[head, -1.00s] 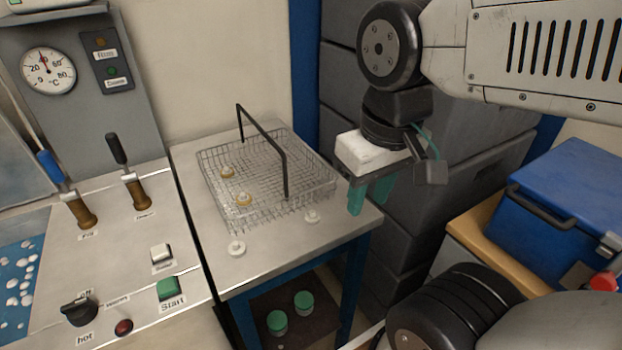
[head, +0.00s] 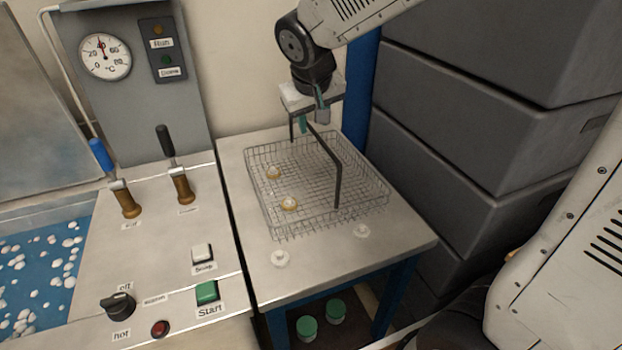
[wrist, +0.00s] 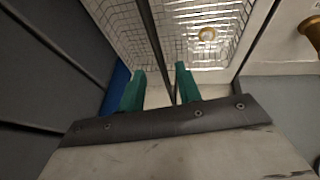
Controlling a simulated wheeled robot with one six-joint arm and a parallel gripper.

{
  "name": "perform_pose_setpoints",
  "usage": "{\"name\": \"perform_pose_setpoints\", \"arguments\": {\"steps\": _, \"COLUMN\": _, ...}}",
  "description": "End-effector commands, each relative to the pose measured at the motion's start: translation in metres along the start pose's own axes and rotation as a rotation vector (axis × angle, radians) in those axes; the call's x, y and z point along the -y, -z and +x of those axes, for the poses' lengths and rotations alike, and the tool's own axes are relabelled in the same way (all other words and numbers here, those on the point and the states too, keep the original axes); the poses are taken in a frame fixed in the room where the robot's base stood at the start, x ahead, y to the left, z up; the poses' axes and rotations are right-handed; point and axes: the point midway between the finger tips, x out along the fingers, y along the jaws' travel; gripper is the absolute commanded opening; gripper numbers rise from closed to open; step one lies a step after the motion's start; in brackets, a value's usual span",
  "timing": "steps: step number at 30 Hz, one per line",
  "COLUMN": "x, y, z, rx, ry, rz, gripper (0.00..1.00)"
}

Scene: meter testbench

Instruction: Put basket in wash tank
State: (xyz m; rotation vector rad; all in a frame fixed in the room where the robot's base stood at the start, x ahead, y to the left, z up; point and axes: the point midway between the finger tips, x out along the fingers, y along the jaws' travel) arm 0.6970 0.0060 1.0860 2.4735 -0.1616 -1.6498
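The wire basket (head: 335,215) stands on a small metal-topped table, with its dark bar handle (head: 331,160) raised. Two small ring-shaped parts (head: 289,204) lie inside it. My gripper (head: 304,124) is above the basket's far side, at the handle. In the wrist view, my gripper's teal fingers (wrist: 160,72) are apart, and the handle (wrist: 154,35) runs between them with gaps on both sides. The basket's mesh (wrist: 225,50) lies beyond the fingers. The wash tank (head: 42,262), with blue water and white foam, is at the far left.
The bench panel between tank and table carries two levers (head: 181,185), a knob (head: 118,305) and a green start button (head: 207,292). Loose small parts (head: 281,258) lie before the basket. Grey stacked crates (head: 460,130) stand close on the right. Green-topped jars (head: 307,327) sit below the table.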

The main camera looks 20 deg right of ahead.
Motion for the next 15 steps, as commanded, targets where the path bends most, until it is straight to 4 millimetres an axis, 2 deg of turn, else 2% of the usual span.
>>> {"name": "perform_pose_setpoints", "arguments": {"steps": 9, "x": 0.003, "y": 0.002, "z": 0.044, "rx": 0.005, "ry": 0.0, "rz": -0.001, "gripper": 0.34}}
{"name": "perform_pose_setpoints", "arguments": {"steps": 15, "x": 0.001, "y": 0.002, "z": 0.059, "rx": 0.002, "ry": 0.0, "rz": 0.002, "gripper": 0.34}}
